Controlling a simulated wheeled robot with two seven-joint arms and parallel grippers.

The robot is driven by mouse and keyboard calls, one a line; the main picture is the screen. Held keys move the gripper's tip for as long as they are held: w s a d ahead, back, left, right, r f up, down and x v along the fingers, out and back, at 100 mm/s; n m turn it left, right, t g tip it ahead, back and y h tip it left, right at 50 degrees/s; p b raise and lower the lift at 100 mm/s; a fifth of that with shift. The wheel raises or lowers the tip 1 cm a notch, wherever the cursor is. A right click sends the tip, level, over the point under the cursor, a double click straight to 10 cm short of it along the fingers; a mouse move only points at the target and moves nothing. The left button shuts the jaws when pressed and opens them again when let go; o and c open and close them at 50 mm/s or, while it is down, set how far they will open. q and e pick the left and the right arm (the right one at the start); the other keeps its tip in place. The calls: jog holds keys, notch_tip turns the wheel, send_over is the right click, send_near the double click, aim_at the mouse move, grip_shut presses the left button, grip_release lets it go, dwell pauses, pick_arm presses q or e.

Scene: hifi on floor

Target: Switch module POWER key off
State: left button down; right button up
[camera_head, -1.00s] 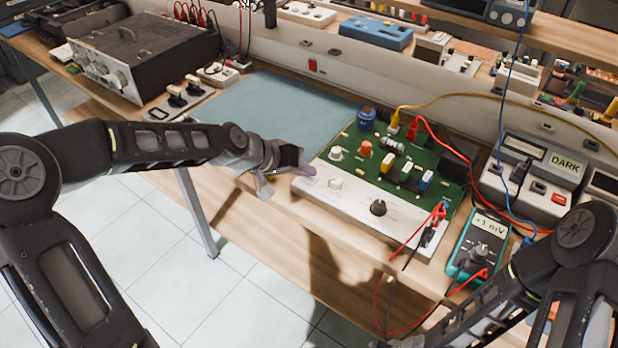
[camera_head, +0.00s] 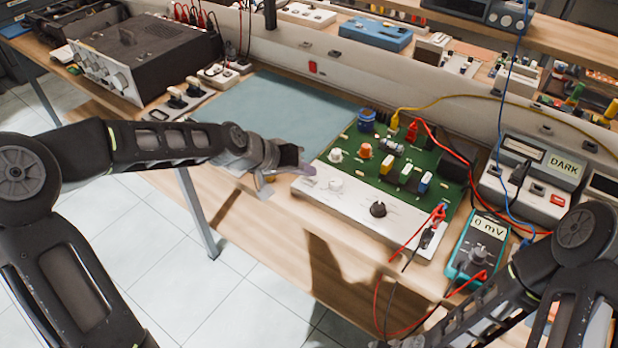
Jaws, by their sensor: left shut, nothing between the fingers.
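The module is a green circuit board (camera_head: 440,190) with a white sloping front panel (camera_head: 345,208), lying on the wooden bench. I cannot make out which control is the POWER key; the labels are too small. My left gripper (camera_head: 308,171) is shut and empty at the panel's left end, beside the board's near left corner. Whether its tips touch the panel I cannot tell, and they hide that corner. My right arm comes in at the lower right; its gripper is out of the frame.
A teal multimeter (camera_head: 477,246) reading 0 mV stands right of the module, with red and black leads hanging over the bench edge. Behind it is a box with a DARK display (camera_head: 564,164). A blue-grey mat (camera_head: 290,115) lies clear behind my left gripper.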

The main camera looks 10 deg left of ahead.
aim_at(305, 182)
pick_arm(q)
jog(key=shift+r+p, duration=2.2)
jog(key=shift+r, duration=0.85)
jog(key=shift+f, duration=0.1)
